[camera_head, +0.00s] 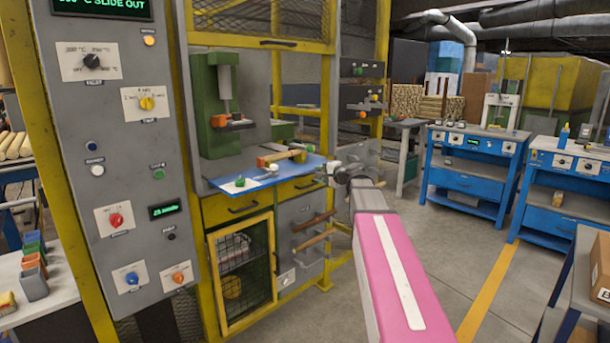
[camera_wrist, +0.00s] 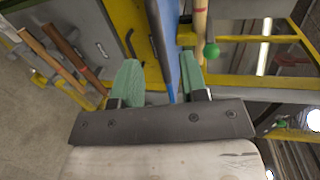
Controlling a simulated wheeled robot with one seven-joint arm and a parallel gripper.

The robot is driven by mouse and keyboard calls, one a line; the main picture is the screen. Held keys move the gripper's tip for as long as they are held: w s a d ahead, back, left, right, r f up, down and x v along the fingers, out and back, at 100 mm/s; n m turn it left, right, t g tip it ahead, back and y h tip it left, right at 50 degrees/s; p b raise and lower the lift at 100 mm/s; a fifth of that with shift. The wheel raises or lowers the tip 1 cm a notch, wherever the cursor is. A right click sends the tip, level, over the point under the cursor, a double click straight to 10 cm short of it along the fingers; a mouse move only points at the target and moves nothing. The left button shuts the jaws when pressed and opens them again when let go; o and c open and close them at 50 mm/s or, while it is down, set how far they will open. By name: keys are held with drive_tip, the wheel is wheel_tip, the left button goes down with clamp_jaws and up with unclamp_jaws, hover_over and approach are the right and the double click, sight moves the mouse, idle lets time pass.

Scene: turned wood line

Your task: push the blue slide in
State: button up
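The blue slide (camera_head: 222,184) sticks out of the yellow and grey machine, below the green press. A wooden piece and small fittings lie on it. My gripper (camera_head: 332,171) is at the right end of the slide, at about its height. In the wrist view the green fingers of my gripper (camera_wrist: 160,78) stand apart. The narrow blue edge of the slide (camera_wrist: 170,45) runs up the picture beyond and between them. Nothing is visibly clamped, and I cannot tell whether a finger touches the slide.
The control panel (camera_head: 110,140) stands at left; its top display (camera_head: 105,6) reads "SLIDE OUT". The green press (camera_head: 212,115) rises behind the slide. Wooden handles (camera_head: 314,238) jut from the grey front below. Blue workbenches (camera_head: 465,175) stand at right, with open floor before them.

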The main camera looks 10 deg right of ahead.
sight(312, 173)
drive_tip(key=x, duration=0.8)
drive_tip(key=shift+w, duration=0.1)
clamp_jaws()
